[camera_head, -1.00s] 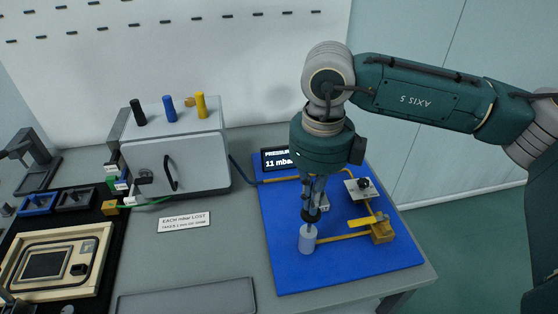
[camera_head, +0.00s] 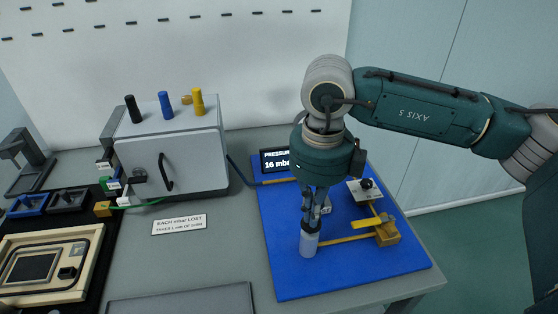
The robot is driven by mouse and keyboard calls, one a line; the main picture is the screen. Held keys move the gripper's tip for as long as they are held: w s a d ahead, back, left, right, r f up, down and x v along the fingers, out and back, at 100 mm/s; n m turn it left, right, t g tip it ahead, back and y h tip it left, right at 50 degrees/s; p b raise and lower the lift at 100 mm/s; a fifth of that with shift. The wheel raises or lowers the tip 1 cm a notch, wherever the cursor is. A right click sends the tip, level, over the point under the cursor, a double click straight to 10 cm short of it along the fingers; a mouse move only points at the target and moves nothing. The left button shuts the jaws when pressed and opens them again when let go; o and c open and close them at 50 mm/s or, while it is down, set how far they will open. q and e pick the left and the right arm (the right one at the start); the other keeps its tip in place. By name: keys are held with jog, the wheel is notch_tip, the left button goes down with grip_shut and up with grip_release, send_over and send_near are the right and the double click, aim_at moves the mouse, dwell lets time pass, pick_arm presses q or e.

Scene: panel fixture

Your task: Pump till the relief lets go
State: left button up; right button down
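The pump (camera_head: 309,245) is a pale upright cylinder on the blue panel (camera_head: 285,283). My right gripper (camera_head: 312,222) points down over it, its fingers shut around the dark handle at the pump's top. The handle is low against the cylinder and mostly hidden by the fingers. A black pressure display (camera_head: 273,161) behind reads 16, with its right part hidden by my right arm. A yellow pipe runs from the pump to a brass block (camera_head: 387,235) with a yellow lever (camera_head: 368,224). A white plate with a black knob (camera_head: 366,184) stands behind it. My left gripper is not in view.
A grey box (camera_head: 180,155) with black, blue and yellow knobs stands left of the panel. A sign (camera_head: 179,224) about mbar lost lies before it. A beige framed device (camera_head: 45,295) is at lower left, a grey tray (camera_head: 180,302) at the front. The bench between is clear.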

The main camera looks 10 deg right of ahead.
notch_tip(320, 180, up, 5)
jog(key=shift+f+p, duration=0.2)
jog(key=shift+p, duration=0.95)
jog(key=shift+r, duration=0.4)
jog(key=shift+f, duration=0.4)
jog(key=shift+d+f+b, duration=0.1)
jog(key=shift+f+b, duration=0.45)
jog(key=shift+b, duration=0.2)
jog(key=shift+f, duration=0.25)
jog(key=shift+s+f+b, duration=0.1)
jog(key=shift+f+b, duration=0.4)
jog(key=shift+b, duration=0.25)
jog(key=shift+f+b, duration=0.45)
jog(key=shift+f, duration=0.15)
jog(key=shift+f+b, duration=0.75)
jog(key=shift+f, duration=0.05)
jog(key=shift+r, duration=0.35)
notch_tip(320, 180, up, 5)
jog(key=p, duration=0.3)
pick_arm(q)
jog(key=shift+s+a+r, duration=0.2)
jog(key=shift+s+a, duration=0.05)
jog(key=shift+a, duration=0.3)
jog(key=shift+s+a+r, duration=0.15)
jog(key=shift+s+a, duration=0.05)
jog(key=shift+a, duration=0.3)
pick_arm(e)
jog(key=shift+r, duration=0.2)
